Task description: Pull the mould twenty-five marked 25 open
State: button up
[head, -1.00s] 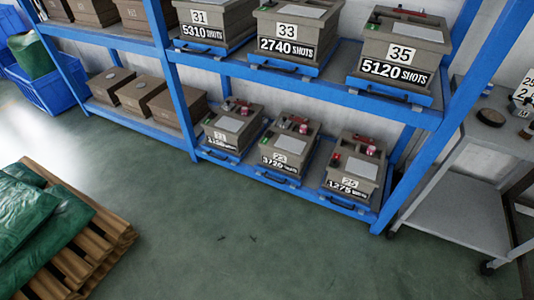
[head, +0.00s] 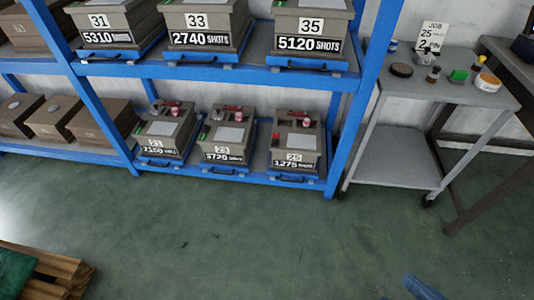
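The mould marked 25 (head: 297,145) is a grey-brown box on the lower shelf, the rightmost of three there. Its front label reads 25 and 1275 shots, and a pale plate and red parts lie on its top. It sits on a blue pull-out tray (head: 293,183) with a dark handle at the front, and the tray is in the rack. A blue part at the bottom edge (head: 423,287) may belong to my arm; my gripper's fingers are not in view.
Moulds 21 (head: 165,133) and 23 (head: 225,140) stand to its left. Moulds 31, 33 and 35 (head: 311,28) are on the shelf above. A grey trolley (head: 392,120) with small items and a job card (head: 432,37) stands right of the rack's blue post. The green floor in front is clear; a pallet (head: 50,270) lies lower left.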

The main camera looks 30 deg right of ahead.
aim_at(297, 154)
jog(key=i+j+z, duration=0.1)
jog(key=i+j, duration=0.15)
jog(key=i, duration=0.3)
jog(key=i+j+z, duration=0.1)
jog(key=i+j, duration=0.15)
jog(key=i, duration=0.3)
jog(key=i+j+z, duration=0.1)
jog(key=i+j, duration=0.2)
jog(key=i, duration=0.25)
